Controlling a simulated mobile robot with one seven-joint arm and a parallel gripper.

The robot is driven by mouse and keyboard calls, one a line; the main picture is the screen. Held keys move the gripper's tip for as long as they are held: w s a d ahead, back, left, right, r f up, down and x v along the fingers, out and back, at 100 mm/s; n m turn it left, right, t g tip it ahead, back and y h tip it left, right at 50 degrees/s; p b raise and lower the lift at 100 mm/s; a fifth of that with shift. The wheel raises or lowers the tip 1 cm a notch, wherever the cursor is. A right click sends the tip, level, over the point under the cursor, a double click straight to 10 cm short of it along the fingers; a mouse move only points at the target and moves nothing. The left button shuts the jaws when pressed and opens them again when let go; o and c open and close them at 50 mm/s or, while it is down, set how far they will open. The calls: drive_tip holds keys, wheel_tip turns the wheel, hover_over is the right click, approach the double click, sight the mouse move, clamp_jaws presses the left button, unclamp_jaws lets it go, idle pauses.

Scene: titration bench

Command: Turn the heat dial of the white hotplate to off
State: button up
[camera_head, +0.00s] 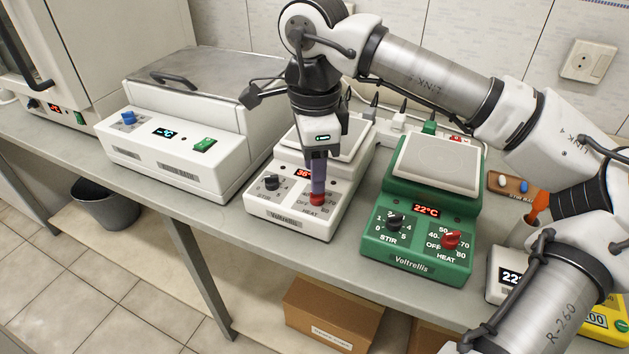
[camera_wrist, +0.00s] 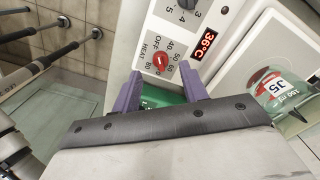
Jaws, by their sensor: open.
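The white hotplate (camera_head: 292,213) stands on the bench with a lit display (camera_head: 303,174), which reads 36°C in the wrist view (camera_wrist: 205,43). Its red heat dial (camera_head: 317,199) is at the front right, below the display; it also shows in the wrist view (camera_wrist: 160,60) with a pale pointer mark, whose setting I cannot read for sure. My gripper (camera_head: 318,193) points down over this dial. In the wrist view its purple fingers (camera_wrist: 161,69) are open, with their tips on either side of the dial. I cannot tell whether they touch it.
A black stir dial (camera_head: 272,182) sits left of the heat dial. A green hotplate (camera_head: 420,225) with its own red dial (camera_head: 450,240) stands close on the right. A white bath unit (camera_head: 180,150) stands on the left. A labelled vessel (camera_wrist: 275,90) shows in the wrist view.

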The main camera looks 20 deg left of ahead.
wheel_tip(320, 180, up, 10)
drive_tip(key=shift+f, duration=0.2)
idle(0.3)
